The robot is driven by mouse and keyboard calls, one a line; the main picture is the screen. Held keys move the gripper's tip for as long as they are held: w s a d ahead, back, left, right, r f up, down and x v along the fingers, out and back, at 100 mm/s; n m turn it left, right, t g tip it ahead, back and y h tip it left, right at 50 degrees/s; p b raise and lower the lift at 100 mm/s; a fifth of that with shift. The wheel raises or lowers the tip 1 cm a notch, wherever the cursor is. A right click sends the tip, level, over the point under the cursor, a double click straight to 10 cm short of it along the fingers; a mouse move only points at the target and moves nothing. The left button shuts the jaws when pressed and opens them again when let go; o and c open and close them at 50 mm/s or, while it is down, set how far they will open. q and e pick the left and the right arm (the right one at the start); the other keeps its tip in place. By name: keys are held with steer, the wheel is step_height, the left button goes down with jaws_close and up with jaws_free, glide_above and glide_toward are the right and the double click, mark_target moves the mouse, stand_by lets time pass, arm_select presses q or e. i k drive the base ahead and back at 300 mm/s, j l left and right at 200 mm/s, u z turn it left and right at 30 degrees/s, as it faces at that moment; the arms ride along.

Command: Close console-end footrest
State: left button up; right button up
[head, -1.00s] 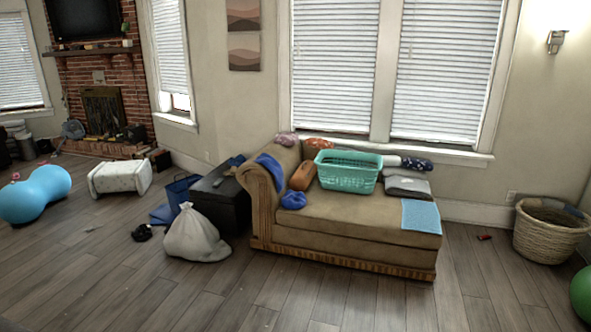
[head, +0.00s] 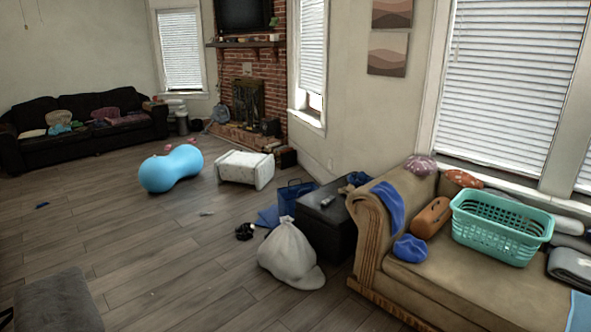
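I cannot clearly pick out the console-end footrest. A grey padded piece (head: 58,302), possibly furniture upholstery, is cut off by the bottom left corner. A dark sofa (head: 85,150) with cushions and cloths on its seat stands against the far left wall; its front looks upright, and no extended footrest shows on it. Neither of my grippers is in view.
A tan chaise (head: 440,275) bearing a teal basket (head: 500,228) fills the right. Beside it are a black box-like ottoman (head: 325,222) and a white sack (head: 288,255). A blue peanut ball (head: 170,169) and cream stool (head: 245,170) lie beyond. Floor at centre left is mostly clear.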

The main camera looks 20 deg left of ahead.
mark_target(63, 301)
steer(key=i+u, duration=0.25)
steer(key=u, duration=0.2)
steer(key=i+l+u, duration=0.15)
steer(key=u, duration=0.35)
steer(key=i+l+u, duration=0.2)
steer(key=u, duration=0.25)
steer(key=i+l+u, duration=0.15)
steer(key=u, duration=0.3)
steer(key=l, duration=0.1)
